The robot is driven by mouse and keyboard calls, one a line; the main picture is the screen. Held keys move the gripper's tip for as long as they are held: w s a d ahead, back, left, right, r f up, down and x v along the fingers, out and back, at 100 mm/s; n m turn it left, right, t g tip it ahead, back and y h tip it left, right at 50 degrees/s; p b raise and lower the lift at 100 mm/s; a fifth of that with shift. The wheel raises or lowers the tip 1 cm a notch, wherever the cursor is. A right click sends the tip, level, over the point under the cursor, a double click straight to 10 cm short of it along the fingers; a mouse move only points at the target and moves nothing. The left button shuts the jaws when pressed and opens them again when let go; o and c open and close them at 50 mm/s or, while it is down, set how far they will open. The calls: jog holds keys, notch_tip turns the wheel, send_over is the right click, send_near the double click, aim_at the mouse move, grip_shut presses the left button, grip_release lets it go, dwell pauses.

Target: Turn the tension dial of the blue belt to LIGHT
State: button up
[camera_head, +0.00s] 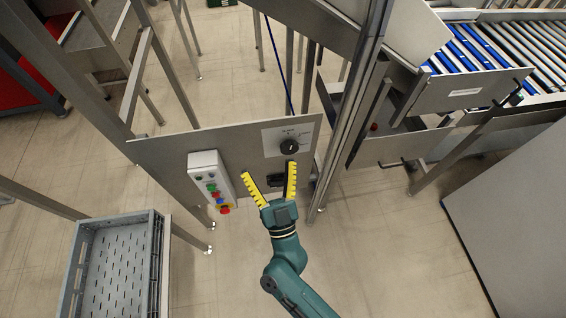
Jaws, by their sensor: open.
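The tension dial (290,146) is a round black knob on a white label plate (271,140), fixed to the grey metal panel (160,153). The print around it is too small to read, so I cannot tell its setting. My gripper (268,173) has two yellow ribbed fingers spread wide, with nothing between them that I can see held. It is just below the dial, and the right finger's tip is close under the knob. I cannot tell whether it touches. A small black part (276,180) on the panel shows between the fingers.
A white control box (207,170) with coloured buttons is left of my gripper. A metal post (345,120) stands close right of the dial. A grey crate (75,262) is at lower left. A roller conveyor (515,50) with blue rollers is at upper right. Open floor lies below.

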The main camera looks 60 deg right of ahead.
aim_at(290, 151)
jog(key=s+d+f+g+b, duration=0.1)
jog(key=s+f+b, duration=0.3)
jog(key=f, duration=0.6)
jog(key=s+d+f+g+b, duration=0.2)
jog(key=s+f+b, duration=0.2)
jog(key=f, duration=0.6)
jog(key=x, duration=0.5)
jog(key=b+x, duration=0.1)
jog(key=x, duration=1.1)
jog(key=shift+w+a+r, duration=0.25)
jog(key=shift+w+r, duration=0.1)
jog(key=shift+r, duration=0.05)
jog(key=c, duration=1.2)
